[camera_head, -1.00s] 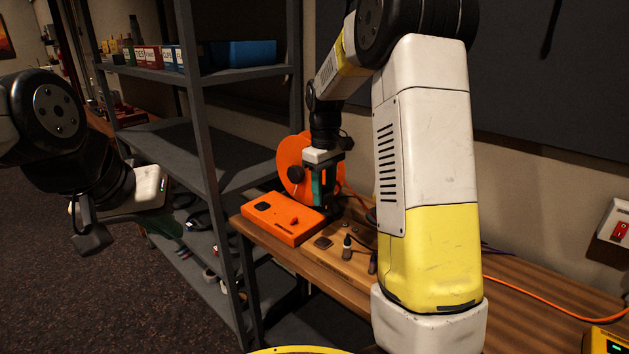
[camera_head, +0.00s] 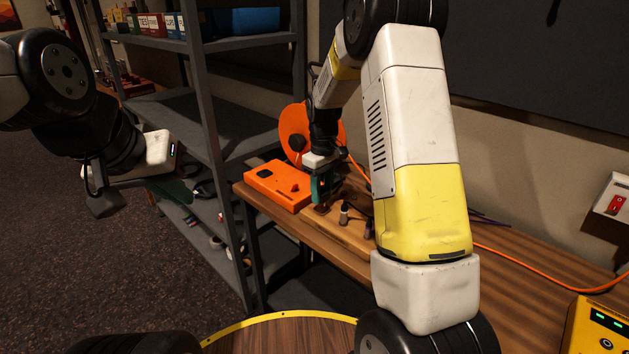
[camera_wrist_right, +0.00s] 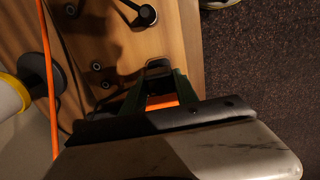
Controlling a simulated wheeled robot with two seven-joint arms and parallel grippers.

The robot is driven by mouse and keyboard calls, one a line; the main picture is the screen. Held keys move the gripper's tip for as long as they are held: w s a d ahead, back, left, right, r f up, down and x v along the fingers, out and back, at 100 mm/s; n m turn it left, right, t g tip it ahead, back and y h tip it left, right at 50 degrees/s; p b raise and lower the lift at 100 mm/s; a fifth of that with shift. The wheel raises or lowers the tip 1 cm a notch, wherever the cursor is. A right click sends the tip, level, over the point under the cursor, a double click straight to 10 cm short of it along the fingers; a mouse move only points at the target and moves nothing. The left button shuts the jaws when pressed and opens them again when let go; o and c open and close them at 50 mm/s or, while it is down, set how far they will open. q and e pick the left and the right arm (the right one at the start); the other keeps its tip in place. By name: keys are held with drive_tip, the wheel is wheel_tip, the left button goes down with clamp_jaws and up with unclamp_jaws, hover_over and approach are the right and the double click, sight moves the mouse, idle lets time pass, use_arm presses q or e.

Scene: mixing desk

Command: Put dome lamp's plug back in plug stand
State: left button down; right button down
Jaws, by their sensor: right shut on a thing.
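A small plug (camera_head: 344,213) stands upright on the stand beside the gripper. In the wrist view the stand's surface (camera_wrist_right: 150,45) shows several small round sockets. My left gripper (camera_head: 172,188) hangs at the left, by the shelf, its jaw state unclear. I cannot make out the dome lamp.
An orange box (camera_head: 278,186) and an orange reel (camera_head: 294,125) are at the desk's far end. An orange cable (camera_head: 540,278) runs along the desk. A grey shelf rack (camera_head: 210,150) stands left of the desk. A yellow device (camera_head: 598,325) is at the lower right.

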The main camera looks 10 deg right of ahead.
sight(322, 190)
drive_tip(key=shift+f, duration=0.1)
drive_tip(key=shift+f, duration=0.8)
drive_tip(key=shift+f, duration=0.55)
idle(1.5)
drive_tip(key=c, duration=0.9)
unclamp_jaws()
drive_tip(key=shift+o, duration=0.2)
wheel_tip(322, 190, up, 7)
drive_tip(key=shift+r, duration=0.35)
